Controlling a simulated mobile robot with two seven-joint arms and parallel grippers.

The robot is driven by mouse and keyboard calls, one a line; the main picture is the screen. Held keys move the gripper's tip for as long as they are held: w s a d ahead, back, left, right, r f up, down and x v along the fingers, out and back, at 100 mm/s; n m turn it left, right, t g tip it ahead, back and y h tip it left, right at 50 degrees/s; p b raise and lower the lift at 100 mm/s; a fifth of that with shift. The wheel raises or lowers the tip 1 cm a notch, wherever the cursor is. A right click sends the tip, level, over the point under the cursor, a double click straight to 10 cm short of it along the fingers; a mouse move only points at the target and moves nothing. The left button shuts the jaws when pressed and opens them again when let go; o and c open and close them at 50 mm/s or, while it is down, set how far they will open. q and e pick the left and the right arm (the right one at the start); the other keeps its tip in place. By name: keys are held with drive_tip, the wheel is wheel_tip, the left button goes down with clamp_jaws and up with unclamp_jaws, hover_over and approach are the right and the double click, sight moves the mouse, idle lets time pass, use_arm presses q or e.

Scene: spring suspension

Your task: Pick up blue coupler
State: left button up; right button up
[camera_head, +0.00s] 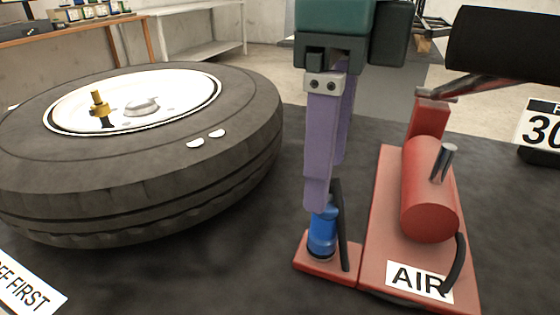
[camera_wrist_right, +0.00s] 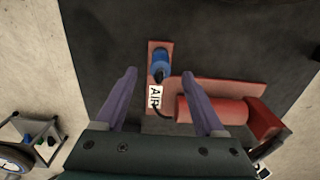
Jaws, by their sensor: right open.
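The blue coupler (camera_head: 322,232) stands upright on a small red base plate (camera_head: 310,250) beside the red air unit. A black hose or post rises next to it. My right gripper (camera_head: 327,192), with two purple fingers, points down just above the coupler, and the near fingertip overlaps its top in the head view. In the right wrist view the gripper (camera_wrist_right: 160,76) is open and empty, with the coupler (camera_wrist_right: 161,62) in line with the gap between the fingertips. Whether the fingertips flank its top I cannot tell. My left gripper is not in view.
A red air tank (camera_head: 428,190) on a plate labelled AIR stands close on the right. A large tyre (camera_head: 130,195) with a white rim and brass fitting (camera_head: 98,103) lies at the left. A sign with "30" (camera_head: 541,125) stands far right.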

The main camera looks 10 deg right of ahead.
sight(325, 221)
drive_tip(key=f, duration=0.4)
drive_tip(key=shift+s+d+f, duration=0.1)
drive_tip(key=shift+d+f, duration=0.15)
drive_tip(key=shift+f, duration=0.15)
clamp_jaws()
